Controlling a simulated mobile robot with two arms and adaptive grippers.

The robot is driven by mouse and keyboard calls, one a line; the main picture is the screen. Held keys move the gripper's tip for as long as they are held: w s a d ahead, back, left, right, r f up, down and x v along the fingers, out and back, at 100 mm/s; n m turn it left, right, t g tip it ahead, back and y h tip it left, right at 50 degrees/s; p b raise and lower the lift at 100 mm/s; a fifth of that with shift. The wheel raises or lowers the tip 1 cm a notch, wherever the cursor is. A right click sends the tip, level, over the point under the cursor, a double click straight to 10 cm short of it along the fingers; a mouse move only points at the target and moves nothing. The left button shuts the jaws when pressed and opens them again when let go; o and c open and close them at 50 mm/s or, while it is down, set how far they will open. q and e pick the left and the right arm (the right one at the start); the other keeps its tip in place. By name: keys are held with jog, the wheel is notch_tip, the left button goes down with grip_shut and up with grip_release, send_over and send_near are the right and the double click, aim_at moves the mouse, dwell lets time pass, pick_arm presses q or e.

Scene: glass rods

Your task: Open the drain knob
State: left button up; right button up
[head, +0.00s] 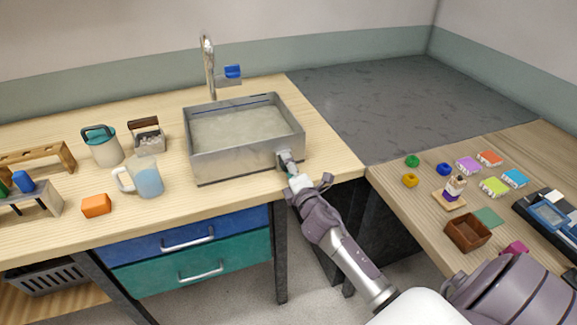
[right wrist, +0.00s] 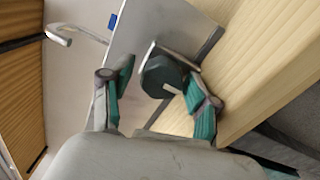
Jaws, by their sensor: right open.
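The metal sink (head: 235,163) sits on the wooden counter, with greyish content filling its basin. A dark green round drain knob (right wrist: 159,74) on a light plate shows at the sink's wall in the right wrist view. In the head view the plate is at the sink's front right corner, and my gripper partly hides the knob. My right gripper (head: 290,170) is at that corner. In the right wrist view its teal-padded fingers (right wrist: 158,84) are open, one on each side of the knob. I cannot tell whether either finger touches it. My left gripper is out of view.
A faucet (head: 208,68) with a blue handle (head: 233,71) stands behind the sink. A pitcher (head: 146,180), a teal-lidded canister (head: 103,147) and an orange block (head: 97,205) stand to the left. The right table (head: 400,206) holds several small items. The counter right of the sink is clear.

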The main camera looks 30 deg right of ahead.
jog(key=v, duration=0.8)
jog(key=shift+f, duration=0.1)
dwell(0.3)
jog(key=s+a+f+m+g+y, duration=0.1)
jog(key=s+a+f+m+g, duration=0.2)
jog(key=f, duration=0.8)
jog(key=s+f+m+g, duration=0.2)
jog(key=s+f, duration=0.2)
jog(key=f, duration=0.7)
jog(key=s+a+f+m+g+y, duration=0.1)
jog(key=s+a+f+m+g, duration=0.2)
jog(key=f, duration=0.8)
jog(key=s+a+f+m+g, duration=0.2)
jog(key=s+f, duration=0.4)
jog(key=s, duration=0.5)
jog(key=s+a+f+m+g+y, duration=0.1)
jog(key=s+a+f+m+g, duration=0.1)
jog(key=s+f, duration=0.5)
jog(key=s+a+f+m+g+y, duration=0.1)
jog(key=s+f, duration=0.6)
jog(key=s, duration=0.9)
jog(key=a+m+g, duration=0.1)
jog(key=m+g, duration=0.1)
jog(key=g, duration=0.1)
jog(key=shift+s+g, duration=0.25)
jog(key=shift+g, duration=0.05)
